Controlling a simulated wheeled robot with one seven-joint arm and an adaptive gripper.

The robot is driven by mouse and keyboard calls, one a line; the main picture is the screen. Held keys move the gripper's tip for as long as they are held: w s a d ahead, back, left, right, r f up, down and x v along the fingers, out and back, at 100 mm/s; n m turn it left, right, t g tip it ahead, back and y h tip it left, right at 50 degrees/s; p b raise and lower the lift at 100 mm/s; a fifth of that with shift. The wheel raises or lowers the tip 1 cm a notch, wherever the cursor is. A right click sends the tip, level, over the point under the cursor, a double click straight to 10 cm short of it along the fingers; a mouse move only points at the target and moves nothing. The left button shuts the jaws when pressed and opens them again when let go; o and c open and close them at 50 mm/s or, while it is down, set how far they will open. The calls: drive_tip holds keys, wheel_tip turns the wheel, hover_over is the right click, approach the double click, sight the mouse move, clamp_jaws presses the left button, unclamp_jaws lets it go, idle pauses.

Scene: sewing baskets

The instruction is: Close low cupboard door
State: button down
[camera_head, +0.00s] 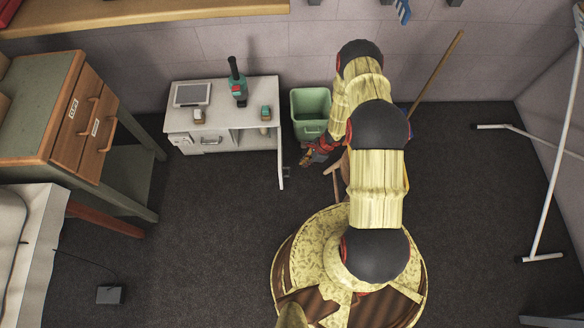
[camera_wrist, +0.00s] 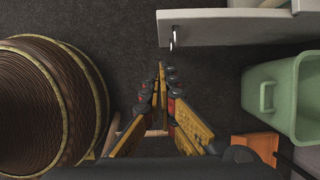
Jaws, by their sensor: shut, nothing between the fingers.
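A low white cupboard (camera_head: 240,88) stands against the back wall. Its door (camera_head: 281,168) stands wide open at the cupboard's right end and sticks out into the room, seen nearly edge-on from above. In the wrist view the door (camera_wrist: 235,28) crosses the top, with a small metal handle (camera_wrist: 174,40) on the face towards me. My gripper (camera_head: 305,161) is just right of the door, on its handle side. In the wrist view my gripper (camera_wrist: 161,72) is shut and empty, its tips below the handle with a gap of dark floor between.
A green bin (camera_head: 311,108) stands right of the cupboard; it also shows in the wrist view (camera_wrist: 287,95). An orange item (camera_wrist: 250,147) lies beside it. A broom (camera_head: 437,68) leans at the wall. Drawers (camera_head: 85,118) stand at left. Floor before the cupboard is clear.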

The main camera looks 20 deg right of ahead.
drive_tip(key=w+a+f+b, duration=0.2)
drive_tip(key=a+f+b, duration=0.3)
drive_tip(key=a+f, duration=0.2)
drive_tip(key=shift+w+f, duration=0.25)
drive_tip(key=shift+f, duration=0.7)
drive_tip(key=shift+a, duration=0.1)
drive_tip(key=shift+a, duration=0.1)
